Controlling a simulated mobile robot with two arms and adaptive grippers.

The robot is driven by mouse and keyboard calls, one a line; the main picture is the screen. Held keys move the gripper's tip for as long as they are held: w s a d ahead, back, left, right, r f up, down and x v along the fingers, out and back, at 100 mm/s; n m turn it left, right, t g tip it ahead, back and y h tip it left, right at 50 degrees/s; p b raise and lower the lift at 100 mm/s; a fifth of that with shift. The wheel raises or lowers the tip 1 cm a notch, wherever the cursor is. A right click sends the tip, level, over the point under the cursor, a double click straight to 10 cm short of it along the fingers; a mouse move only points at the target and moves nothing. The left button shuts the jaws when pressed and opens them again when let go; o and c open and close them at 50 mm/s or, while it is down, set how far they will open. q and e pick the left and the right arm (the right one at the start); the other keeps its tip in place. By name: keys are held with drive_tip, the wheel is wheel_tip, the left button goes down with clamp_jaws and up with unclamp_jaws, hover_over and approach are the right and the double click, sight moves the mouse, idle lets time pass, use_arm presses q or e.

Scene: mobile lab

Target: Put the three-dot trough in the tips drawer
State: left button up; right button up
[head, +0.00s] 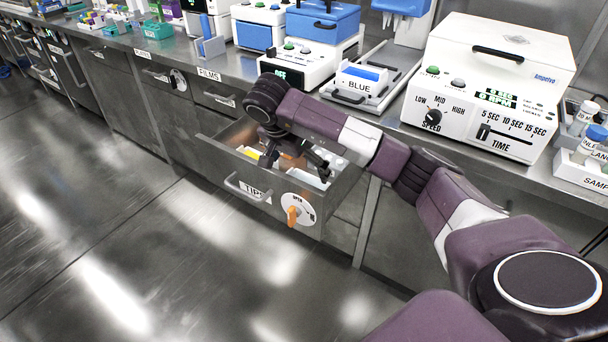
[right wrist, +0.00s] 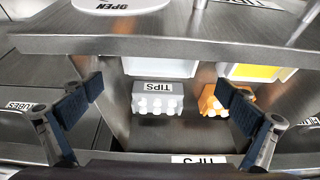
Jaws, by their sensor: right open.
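The tips drawer (head: 215,158) stands pulled out, with a TIPS label on its front. My right gripper (head: 294,168) is open above it, fingers pointing down into it. In the right wrist view the spread fingers of the right gripper (right wrist: 161,92) have nothing between them. Two pale trough-like containers lie inside against the drawer's front wall: a white one (right wrist: 158,67) and one with yellow in it (right wrist: 258,72). No dots can be made out, so I cannot tell which, if either, is the three-dot trough. My left gripper is not in view.
The drawer also holds a grey TIPS rack (right wrist: 157,98) and an orange one (right wrist: 213,102). An orange-handled dial (head: 297,212) is on its front. A BLUE-labelled device (head: 356,84) and a white machine (head: 485,88) stand on the counter above. The floor in front is clear.

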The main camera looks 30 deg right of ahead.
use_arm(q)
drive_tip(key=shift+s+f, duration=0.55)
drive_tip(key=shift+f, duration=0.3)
use_arm(e)
drive_tip(key=shift+v, duration=1.9)
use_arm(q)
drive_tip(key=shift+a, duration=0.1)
